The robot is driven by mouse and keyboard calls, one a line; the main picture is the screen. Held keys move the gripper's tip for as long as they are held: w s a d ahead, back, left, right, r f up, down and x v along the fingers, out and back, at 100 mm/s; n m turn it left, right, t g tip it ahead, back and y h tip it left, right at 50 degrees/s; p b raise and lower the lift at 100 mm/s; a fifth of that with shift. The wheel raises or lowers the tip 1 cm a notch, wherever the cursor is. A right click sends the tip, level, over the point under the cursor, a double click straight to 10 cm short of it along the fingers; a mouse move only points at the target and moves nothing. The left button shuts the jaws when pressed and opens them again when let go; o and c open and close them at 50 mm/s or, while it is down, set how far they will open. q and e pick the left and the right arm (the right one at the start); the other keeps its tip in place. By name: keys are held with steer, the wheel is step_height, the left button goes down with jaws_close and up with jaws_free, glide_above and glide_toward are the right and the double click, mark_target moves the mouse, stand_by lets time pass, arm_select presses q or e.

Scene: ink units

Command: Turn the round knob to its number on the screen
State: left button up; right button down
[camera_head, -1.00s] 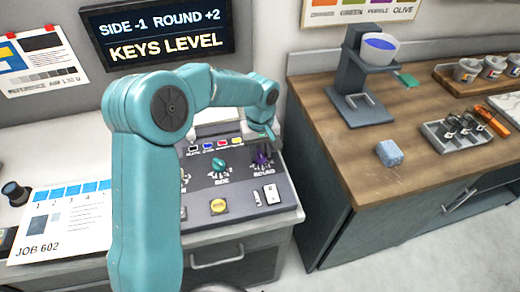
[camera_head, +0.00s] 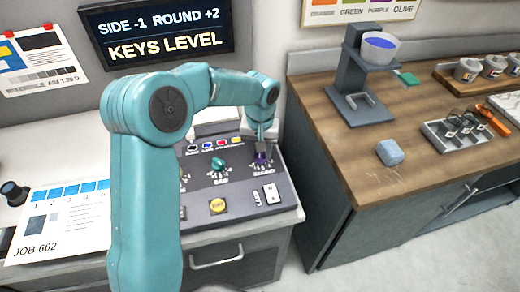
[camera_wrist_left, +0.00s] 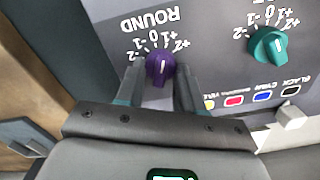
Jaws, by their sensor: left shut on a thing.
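The purple round knob (camera_wrist_left: 161,66) sits on the control panel under the word ROUND. In the wrist view its white mark points up toward the scale, near 0 and +1; I cannot tell exactly which. My left gripper (camera_wrist_left: 158,88) has a finger on either side of this knob and is shut on it. In the head view the left gripper (camera_head: 263,147) comes down over the purple knob (camera_head: 262,159) and partly hides it. The screen (camera_head: 158,36) reads SIDE -1 ROUND +2 and KEYS LEVEL. My right gripper is not in view.
A teal SIDE knob (camera_head: 218,164) stands beside the purple one. A yellow button (camera_head: 217,206) and a white switch (camera_head: 271,194) are nearer the panel's front. Coloured keys (camera_head: 222,143) line the panel behind. A wooden counter (camera_head: 335,180) stands to the right.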

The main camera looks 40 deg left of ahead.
arm_select(q)
steer(key=m, duration=0.3)
steer(key=shift+r+m, duration=0.1)
steer(key=shift+m, duration=2)
steer(key=o, duration=1)
steer(key=shift+s+r, duration=0.1)
steer(key=shift+s, duration=0.1)
steer(key=shift+w, duration=0.15)
